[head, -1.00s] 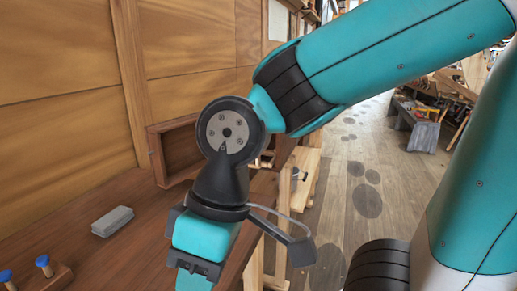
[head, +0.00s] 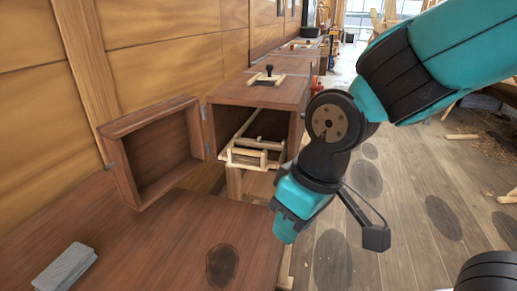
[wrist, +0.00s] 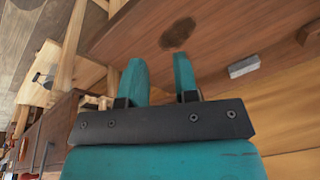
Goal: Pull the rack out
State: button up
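The rack (head: 258,153) is a pale wooden frame of thin bars in the head view. It sits in the open front of a brown wooden cabinet (head: 262,92), with its front end at the opening and its rear part in shadow inside. The cabinet's door (head: 125,177) is swung wide open to the left. My gripper (head: 284,238) is in front of the cabinet and lower right of the rack in the picture, apart from it. In the wrist view my gripper's two teal fingers (wrist: 160,75) stand apart with nothing between them.
A brown bench top (head: 150,245) fills the lower left, with a grey block (head: 65,268) on it and a dark round stain. A dark knob (head: 268,72) stands on the cabinet top. Plank floor (head: 400,200) lies open to the right.

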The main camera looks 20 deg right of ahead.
jog(key=w+d+f+t+h+b, duration=0.1)
jog(key=w+d+f+t+h, duration=0.25)
jog(key=w+f, duration=0.35)
jog(key=n+t+h+b, duration=0.2)
jog(key=n+t+h, duration=0.1)
jog(key=n+t, duration=0.7)
send_near(245, 153)
jog(key=shift+m+t+y, duration=0.25)
jog(key=shift+m+t, duration=0.1)
jog(key=shift+m, duration=0.25)
jog(key=p+x, duration=0.1)
jog(key=x, duration=0.2)
jog(key=p+x, duration=0.2)
jog(key=x, duration=0.1)
jog(key=p+x, duration=0.2)
jog(key=x, duration=0.1)
jog(key=shift+w+d+f, duration=0.2)
jog(key=shift+d, duration=0.15)
jog(key=shift+w+d+f, duration=0.1)
jog(key=shift+w+f, duration=0.1)
jog(key=shift+w, duration=0.45)
grip_shut()
